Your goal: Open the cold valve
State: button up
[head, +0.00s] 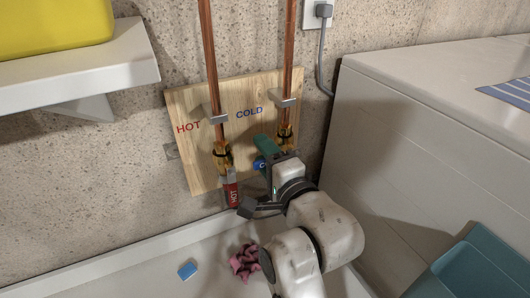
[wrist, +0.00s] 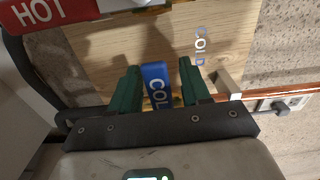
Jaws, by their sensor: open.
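The cold valve's blue lever (wrist: 157,84), lettered in white, lies between my gripper's (wrist: 158,66) two green fingers in the wrist view. The fingers are open, one on each side of it; the right one is very close, and contact cannot be told. The lever runs crosswise to its copper pipe (wrist: 275,93). In the head view my gripper (head: 263,152) covers most of the cold valve; only a bit of the blue lever (head: 260,164) shows. The red hot lever (head: 231,192) hangs down in line with its pipe, left of my gripper.
The valves sit on a wooden board (head: 190,108) marked HOT and COLD. A white shelf (head: 75,68) with a yellow box (head: 52,25) is at upper left. A white appliance (head: 420,150) stands close on the right.

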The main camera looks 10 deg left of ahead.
grip_shut()
dwell(0.4)
